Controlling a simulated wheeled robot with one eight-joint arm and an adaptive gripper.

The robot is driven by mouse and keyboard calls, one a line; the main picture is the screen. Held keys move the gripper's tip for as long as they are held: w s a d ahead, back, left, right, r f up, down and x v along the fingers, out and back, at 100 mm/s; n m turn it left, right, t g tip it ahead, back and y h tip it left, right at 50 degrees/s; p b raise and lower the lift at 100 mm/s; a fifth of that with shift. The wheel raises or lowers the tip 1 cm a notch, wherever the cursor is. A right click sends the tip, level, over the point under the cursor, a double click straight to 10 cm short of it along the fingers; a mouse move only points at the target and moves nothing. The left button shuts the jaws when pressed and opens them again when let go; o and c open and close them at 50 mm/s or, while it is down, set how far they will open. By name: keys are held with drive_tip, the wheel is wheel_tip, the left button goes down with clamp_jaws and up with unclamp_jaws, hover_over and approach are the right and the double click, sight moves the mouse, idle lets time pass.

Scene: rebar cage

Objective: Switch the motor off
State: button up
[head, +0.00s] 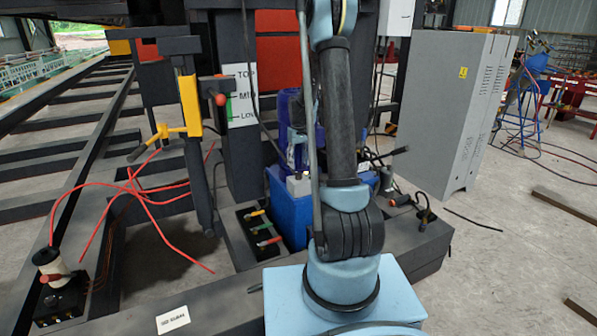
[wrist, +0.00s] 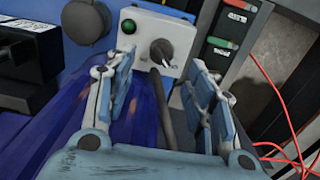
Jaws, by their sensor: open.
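A light grey control box (wrist: 150,40) is at the top middle of the wrist view. It carries a round green button (wrist: 128,26) on its left and a black rotary knob (wrist: 162,52) with a white mark at its lower right. My gripper (wrist: 161,78) is open, its two fingers apart on either side below the knob, with nothing seen between them but a dark cable. Whether a fingertip touches the box cannot be told. In the head view a small pale box (head: 299,185) sits on the blue unit (head: 288,212), partly behind my arm; my gripper is not clearly visible there.
Levers with green, yellow and red grips (head: 263,228) stand right beside the blue unit. Red cables (head: 140,195) trail at the left. A yellow-handled post (head: 191,105) and a TOP/MID/LOW sign (head: 240,95) stand behind. A grey cabinet (head: 440,110) is at the right.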

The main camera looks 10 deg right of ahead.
wheel_tip(320, 180, up, 6)
drive_tip(key=shift+w+f, duration=0.1)
idle(0.4)
drive_tip(key=s+d+r+m+t, duration=0.1)
drive_tip(key=s+r, duration=0.4)
drive_tip(key=s, duration=0.7)
drive_tip(key=s+r+m, duration=0.1)
drive_tip(key=s+r, duration=0.4)
drive_tip(key=s, duration=0.7)
drive_tip(key=s+f, duration=0.4)
drive_tip(key=s, duration=0.6)
drive_tip(key=s+d+f+m+t, duration=0.1)
drive_tip(key=s+f, duration=0.3)
drive_tip(key=s, duration=0.6)
drive_tip(key=shift+s+f+m, duration=0.25)
drive_tip(key=shift+s+m, duration=0.05)
drive_tip(key=shift+s, duration=0.05)
